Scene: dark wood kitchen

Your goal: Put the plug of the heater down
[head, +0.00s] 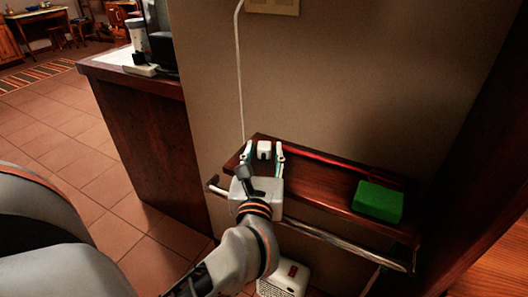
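The white plug (264,149) is at the left end of a dark wooden wall shelf (320,181). It appears to rest on the shelf top. My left gripper (263,156) reaches in from below, with one finger on each side of the plug. Gaps show between the fingers and the plug, so the gripper looks open around it. A white cord (239,70) hangs down the wall to just behind the left finger; its end is hidden. A white appliance, likely the heater (287,278), stands low under the shelf, partly covered by my arm. My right gripper is out of view.
A green block (378,201) and a thin red rod (330,161) lie on the shelf. A metal rail (340,239) runs along its front. A wall plate (273,5) is at the top. A counter (140,84) stands left; tiled floor is open beyond.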

